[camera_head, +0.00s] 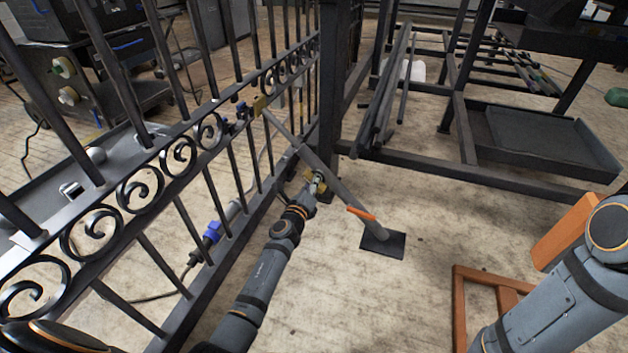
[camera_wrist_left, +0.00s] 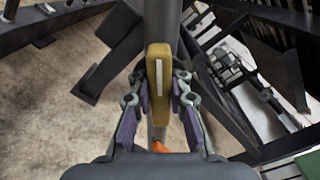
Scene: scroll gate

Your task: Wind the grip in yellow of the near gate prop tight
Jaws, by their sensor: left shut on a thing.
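The near gate prop (camera_head: 337,188) is a grey tube that slants from the black scroll gate (camera_head: 205,130) down to a dark square floor plate (camera_head: 382,243). An orange lever (camera_head: 361,213) sticks out near its foot. My left gripper (camera_head: 317,184) is at the middle of the tube. In the left wrist view, the yellow grip (camera_wrist_left: 159,72), with a white stripe, lies between the two fingers of my left gripper (camera_wrist_left: 159,98), which are shut on it. In the head view the grip is mostly hidden by the gripper. My right gripper is out of view.
A dark metal rack (camera_head: 470,180) stands behind the prop on the right. An orange frame (camera_head: 487,284) is on the floor at the lower right, by my right arm. A cart (camera_head: 85,85) stands behind the gate at left. Floor around the foot plate is clear.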

